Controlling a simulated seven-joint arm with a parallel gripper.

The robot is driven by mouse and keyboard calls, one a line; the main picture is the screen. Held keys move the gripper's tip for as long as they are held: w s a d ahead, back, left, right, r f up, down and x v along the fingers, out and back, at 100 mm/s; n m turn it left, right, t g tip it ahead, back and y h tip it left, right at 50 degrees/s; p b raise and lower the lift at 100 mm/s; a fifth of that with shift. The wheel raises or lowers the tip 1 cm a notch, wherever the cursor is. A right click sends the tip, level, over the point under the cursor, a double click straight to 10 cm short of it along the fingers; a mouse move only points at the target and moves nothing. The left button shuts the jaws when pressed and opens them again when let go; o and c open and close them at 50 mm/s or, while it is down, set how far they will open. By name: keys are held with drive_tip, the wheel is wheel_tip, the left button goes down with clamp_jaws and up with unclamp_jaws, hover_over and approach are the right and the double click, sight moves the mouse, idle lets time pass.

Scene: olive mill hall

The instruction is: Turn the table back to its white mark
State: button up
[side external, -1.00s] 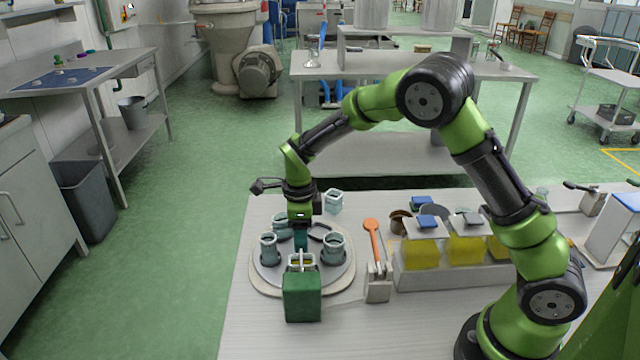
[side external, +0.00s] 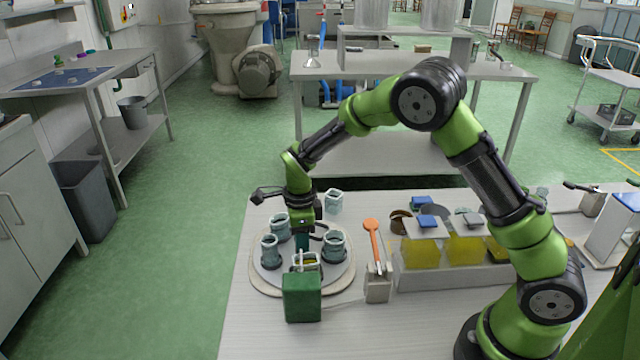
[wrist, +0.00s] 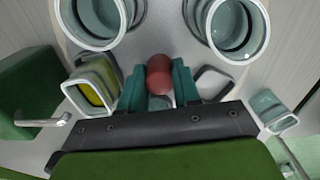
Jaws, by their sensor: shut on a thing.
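The turntable (side external: 338,271) is a round grey plate on a pale base, on the bench in the side view. Glass jars stand on it: one at left (side external: 270,249), one behind it (side external: 279,227), one at right (side external: 334,246). A square jar with yellow contents (wrist: 93,88) also stands on it. My gripper (side external: 302,242) points down over the plate. In the wrist view my gripper (wrist: 158,85) has its teal fingers shut on a red knob (wrist: 159,76). I cannot make out the white mark.
A green block (side external: 302,298) with a metal arm stands at the plate's front edge. An orange spoon-shaped lever (side external: 373,242) on a stand is close on the right. Yellow containers (side external: 421,253) stand beyond it. A loose square jar (side external: 334,201) stands behind the plate.

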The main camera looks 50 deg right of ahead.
drive_tip(key=n, duration=1)
drive_tip(key=shift+n, duration=0.4)
drive_tip(key=n, duration=0.4)
drive_tip(key=shift+n, duration=0.4)
drive_tip(key=n, duration=0.5)
drive_tip(key=shift+n, duration=0.3)
drive_tip(key=o, duration=0.7)
